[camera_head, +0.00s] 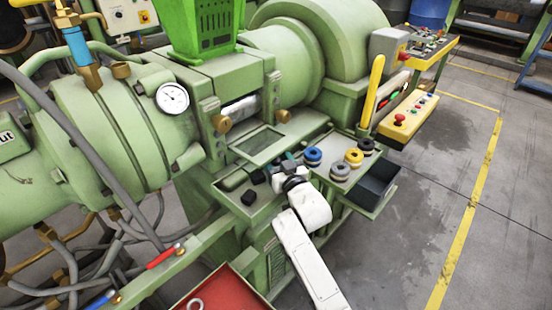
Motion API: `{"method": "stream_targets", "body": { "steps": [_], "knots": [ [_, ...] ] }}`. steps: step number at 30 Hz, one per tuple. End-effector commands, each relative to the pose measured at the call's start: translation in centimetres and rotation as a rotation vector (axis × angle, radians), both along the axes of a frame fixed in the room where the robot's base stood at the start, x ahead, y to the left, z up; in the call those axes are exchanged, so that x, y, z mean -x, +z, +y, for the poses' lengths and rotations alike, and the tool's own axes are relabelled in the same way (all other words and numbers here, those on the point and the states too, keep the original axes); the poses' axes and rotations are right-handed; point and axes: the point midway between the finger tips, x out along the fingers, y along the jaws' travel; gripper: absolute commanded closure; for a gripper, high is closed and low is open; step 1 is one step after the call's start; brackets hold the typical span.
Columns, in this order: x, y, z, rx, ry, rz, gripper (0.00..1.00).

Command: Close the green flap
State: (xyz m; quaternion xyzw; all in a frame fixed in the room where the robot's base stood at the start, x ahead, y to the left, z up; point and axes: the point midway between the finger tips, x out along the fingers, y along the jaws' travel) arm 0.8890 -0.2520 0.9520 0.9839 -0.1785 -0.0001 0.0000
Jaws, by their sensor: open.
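The green flap (259,146) is a flat, green-framed panel on the front of the green extruder (115,120). It juts outward below an opening with a pale roller (240,108), so it appears open. My gripper (285,162) is dark, small and open, at the end of my white arm. It is just below and right of the flap's outer edge in the picture. I cannot tell whether it touches the flap. My gripper and wrist hide part of the tray below.
A green tray (235,205) holds dark blocks. Blue, yellow and grey rings (354,157) stand on a shelf to the right. A yellow lever (371,92) and yellow button box (408,115) stand beyond. A red tray (222,290) is in front. Floor at right is clear.

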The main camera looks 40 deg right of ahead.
Motion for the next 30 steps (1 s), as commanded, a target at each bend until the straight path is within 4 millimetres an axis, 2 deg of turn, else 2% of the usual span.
{"method": "stream_targets", "body": {
  "steps": [2,21,30],
  "knots": [
    [0.01,0.0,0.0,0.0,0.0,0.0,0.41],
    [0.02,0.01,0.03,0.0,0.0,0.0,1.0],
    [-0.14,0.14,0.02,0.0,0.0,0.003,1.0]
  ]
}}
